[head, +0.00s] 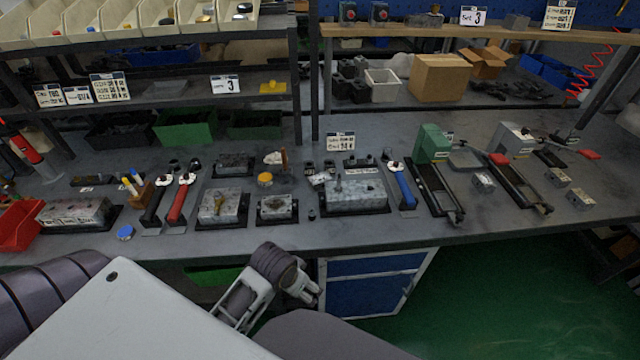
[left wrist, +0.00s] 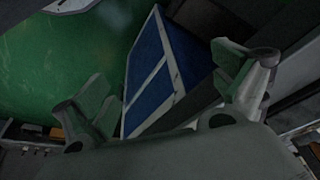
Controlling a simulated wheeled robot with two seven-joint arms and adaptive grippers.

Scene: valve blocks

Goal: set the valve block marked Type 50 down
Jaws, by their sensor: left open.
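Several grey metal valve blocks stand on the dark workbench (head: 450,232) in the head view. A large one (head: 355,191) is right of the middle, another (head: 222,205) is left of it, and a smaller one (head: 276,207) is between them. A long one (head: 75,213) lies at the far left. No Type 50 marking can be read on any of them. My left gripper (head: 308,291) is in front of the bench, below its front edge. In the left wrist view its fingers (left wrist: 165,82) are spread with nothing between them. My right gripper does not show.
A blue-fronted cabinet (head: 365,285) is under the bench, near my left gripper, also in the left wrist view (left wrist: 155,75). Red (head: 178,198) and blue (head: 403,187) handled tools lie among the blocks. Two vise-like fixtures (head: 432,145) (head: 515,140) stand at right. Green floor is open at right.

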